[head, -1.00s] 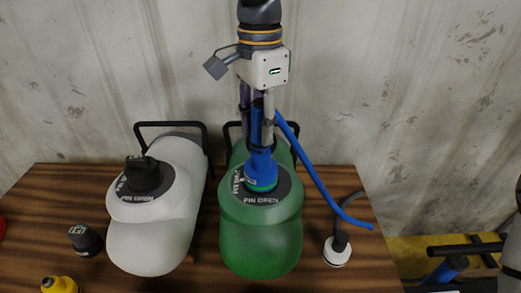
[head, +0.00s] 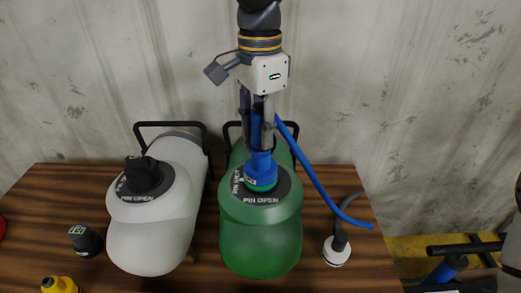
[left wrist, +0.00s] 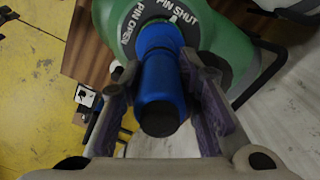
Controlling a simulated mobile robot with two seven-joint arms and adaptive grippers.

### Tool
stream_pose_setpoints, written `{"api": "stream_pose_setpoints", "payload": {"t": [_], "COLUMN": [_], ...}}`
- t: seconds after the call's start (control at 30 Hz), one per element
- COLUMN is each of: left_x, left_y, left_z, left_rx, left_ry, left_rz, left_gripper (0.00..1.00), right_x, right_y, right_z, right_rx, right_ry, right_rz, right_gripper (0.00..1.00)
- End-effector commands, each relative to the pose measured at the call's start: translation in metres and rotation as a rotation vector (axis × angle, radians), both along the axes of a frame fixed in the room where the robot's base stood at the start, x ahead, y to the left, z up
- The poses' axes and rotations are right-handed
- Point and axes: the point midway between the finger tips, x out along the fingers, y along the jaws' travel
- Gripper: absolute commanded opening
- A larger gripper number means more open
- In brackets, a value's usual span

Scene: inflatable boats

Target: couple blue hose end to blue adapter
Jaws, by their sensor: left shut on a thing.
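My left gripper (head: 259,140) comes down from above the green boat valve and is shut on the blue hose end (head: 258,135), which stands about upright. The blue adapter (head: 261,180) sits on the valve of the green boat part (head: 258,240), directly below the hose end. In the left wrist view the blue hose end (left wrist: 160,80) is between the fingers (left wrist: 163,100), in line with the blue adapter (left wrist: 158,36). The two appear to meet, but I cannot tell whether they are locked.
A white boat part (head: 150,235) with a black valve cap (head: 142,175) lies at left. A black adapter (head: 84,240) and a yellow one (head: 60,285) stand on the wooden table (head: 50,210). A white-ended adapter (head: 337,253) is at right, near the blue hose (head: 318,185).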

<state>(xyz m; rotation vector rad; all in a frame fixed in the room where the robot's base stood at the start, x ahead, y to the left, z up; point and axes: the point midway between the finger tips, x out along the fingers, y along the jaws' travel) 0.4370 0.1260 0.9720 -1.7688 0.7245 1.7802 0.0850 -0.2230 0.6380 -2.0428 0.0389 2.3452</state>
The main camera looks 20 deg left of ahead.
Motion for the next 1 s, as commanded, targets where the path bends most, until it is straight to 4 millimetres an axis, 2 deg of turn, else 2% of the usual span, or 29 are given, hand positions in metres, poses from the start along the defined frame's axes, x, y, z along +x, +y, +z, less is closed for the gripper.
{"api": "stream_pose_setpoints", "payload": {"t": [0.77,0.8,0.87,0.9,1.0], "left_x": [0.0,0.0,0.0,0.0,0.0], "left_y": [0.0,0.0,0.0,0.0,0.0], "left_z": [-0.0088,-0.0088,-0.0088,-0.0088,-0.0088], "left_rx": [0.001,0.001,0.0,0.0,0.0], "left_ry": [-0.001,-0.001,0.0,0.0,0.0], "left_rz": [0.0,0.0,0.0,0.0,0.0], "left_gripper": [0.02,0.37,0.5,0.54,0.54], "right_x": [0.0005,0.0005,0.0005,0.0005,0.0005], "right_y": [0.0,0.0,0.0,0.0,0.0], "right_z": [0.0004,0.0004,0.0004,0.0004,0.0004], "right_rx": [0.0,0.0,0.0,0.0,0.0], "right_ry": [-0.002,-0.002,-0.002,-0.002,-0.002], "right_rz": [0.0,0.0,0.0,0.0,0.0], "right_gripper": [0.78,0.78,0.78,0.78,0.78]}}
